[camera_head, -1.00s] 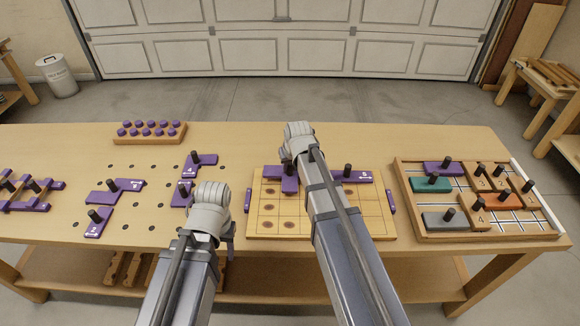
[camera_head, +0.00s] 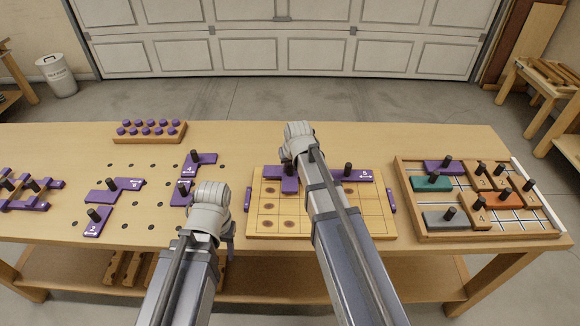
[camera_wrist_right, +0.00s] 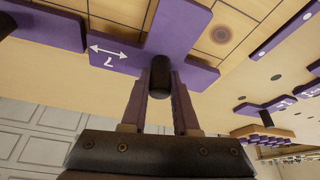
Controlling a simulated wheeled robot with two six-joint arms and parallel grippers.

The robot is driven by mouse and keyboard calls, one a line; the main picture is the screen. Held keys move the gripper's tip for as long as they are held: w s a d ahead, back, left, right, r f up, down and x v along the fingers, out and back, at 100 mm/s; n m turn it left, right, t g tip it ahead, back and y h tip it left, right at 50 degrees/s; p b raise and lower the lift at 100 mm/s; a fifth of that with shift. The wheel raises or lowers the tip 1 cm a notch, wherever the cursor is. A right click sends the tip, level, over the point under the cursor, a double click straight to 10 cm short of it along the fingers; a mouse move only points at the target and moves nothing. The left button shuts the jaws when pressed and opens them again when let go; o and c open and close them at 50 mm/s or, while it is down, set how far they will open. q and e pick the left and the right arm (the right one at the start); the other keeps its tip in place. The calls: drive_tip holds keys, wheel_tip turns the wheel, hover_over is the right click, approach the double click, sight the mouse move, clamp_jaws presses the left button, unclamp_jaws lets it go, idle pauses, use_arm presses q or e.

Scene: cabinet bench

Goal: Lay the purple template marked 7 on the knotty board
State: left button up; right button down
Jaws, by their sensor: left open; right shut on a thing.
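The purple template marked 7 (camera_wrist_right: 165,40) fills the middle of the right wrist view, with its dark knob (camera_wrist_right: 160,75) between the two fingers. My right gripper (camera_wrist_right: 161,90) is shut on that knob. In the head view the template (camera_head: 289,184) is over the upper left part of the knotty board (camera_head: 330,226), partly hidden by my right arm. It looks level and very close to the board; I cannot tell whether it touches. My left gripper (camera_head: 208,226) is open and empty, left of the board at the bench front; its fingers are partly hidden.
Another purple template (camera_head: 352,176) lies on the board, right of my right gripper. Several purple templates, such as one marked 2 (camera_head: 96,222), lie on the bench to the left. A peg block (camera_head: 150,133) stands behind them. A wooden tray of colored pieces (camera_head: 480,236) is at right.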

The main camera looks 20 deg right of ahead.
drive_tip(key=shift+f+b, duration=0.75)
drive_tip(key=shift+f, duration=0.05)
idle(1.4)
drive_tip(key=shift+c, duration=1)
unclamp_jaws()
drive_tip(key=shift+r, duration=0.1)
drive_tip(key=shift+r+p, duration=3.9)
drive_tip(key=shift+p, duration=0.1)
